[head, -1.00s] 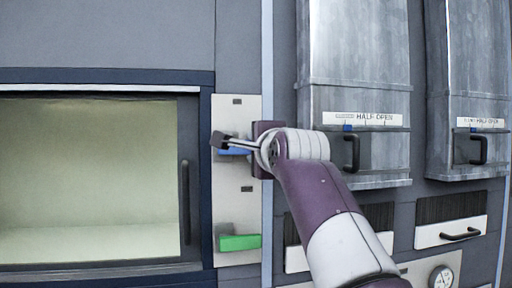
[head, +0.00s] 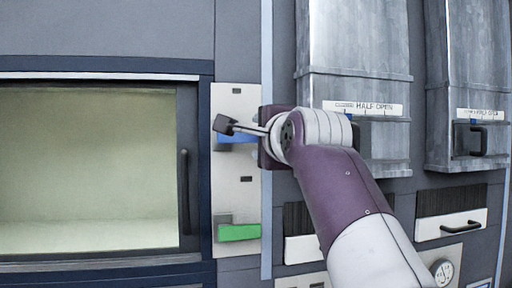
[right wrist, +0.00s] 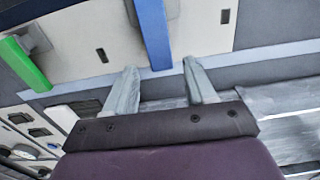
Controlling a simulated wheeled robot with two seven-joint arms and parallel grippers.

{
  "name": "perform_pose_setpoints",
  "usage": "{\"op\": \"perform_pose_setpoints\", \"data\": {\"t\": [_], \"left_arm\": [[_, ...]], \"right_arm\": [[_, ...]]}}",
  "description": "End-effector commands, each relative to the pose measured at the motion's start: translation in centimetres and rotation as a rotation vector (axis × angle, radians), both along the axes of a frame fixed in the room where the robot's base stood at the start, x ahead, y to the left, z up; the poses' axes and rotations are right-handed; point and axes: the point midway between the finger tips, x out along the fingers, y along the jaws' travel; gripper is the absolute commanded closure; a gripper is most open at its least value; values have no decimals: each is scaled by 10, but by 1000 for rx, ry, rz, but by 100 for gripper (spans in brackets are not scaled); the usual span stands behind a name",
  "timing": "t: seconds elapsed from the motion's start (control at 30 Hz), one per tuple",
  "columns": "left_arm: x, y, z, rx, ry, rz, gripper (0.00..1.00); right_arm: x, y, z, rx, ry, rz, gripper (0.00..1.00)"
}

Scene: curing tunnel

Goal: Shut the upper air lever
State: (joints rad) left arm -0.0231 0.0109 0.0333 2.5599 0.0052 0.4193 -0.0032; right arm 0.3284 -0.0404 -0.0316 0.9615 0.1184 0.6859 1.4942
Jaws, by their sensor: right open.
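The upper air lever has a blue handle (head: 238,138) on a pale panel right of the window. My right gripper (head: 232,127) is in front of it and hides part of it. In the right wrist view the blue handle (right wrist: 154,35) points toward the gripper, its end between the lines of the two spread fingertips (right wrist: 159,66). The gripper is open and holds nothing; I cannot tell whether it touches the handle. The lower lever, with a green handle (head: 239,232), sits below on the same panel and also shows in the right wrist view (right wrist: 24,64). My left gripper is out of view.
A window door (head: 90,160) with a dark vertical handle (head: 184,190) stands left of the panel (head: 240,200). On the right are grey metal ducts (head: 355,45) with a "HALF OPEN" label, black handles (head: 469,140), a drawer front (head: 450,226) and a gauge (head: 443,272).

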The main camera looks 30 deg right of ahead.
Motion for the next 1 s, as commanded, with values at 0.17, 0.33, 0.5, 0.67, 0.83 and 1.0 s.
{"op": "perform_pose_setpoints", "data": {"t": [0.17,0.33,0.5,0.67,0.83,1.0], "left_arm": [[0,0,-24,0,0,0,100],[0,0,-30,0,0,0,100],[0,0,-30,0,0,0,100],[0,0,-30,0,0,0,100],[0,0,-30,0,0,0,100],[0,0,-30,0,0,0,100]], "right_arm": [[-46,12,-5,0,-3,-1,45],[-72,18,-2,1,-1,-1,45],[-78,20,-1,1,2,0,45],[-77,20,-1,1,1,0,45],[-77,20,-1,1,1,0,45],[-77,20,0,0,0,0,45]]}}
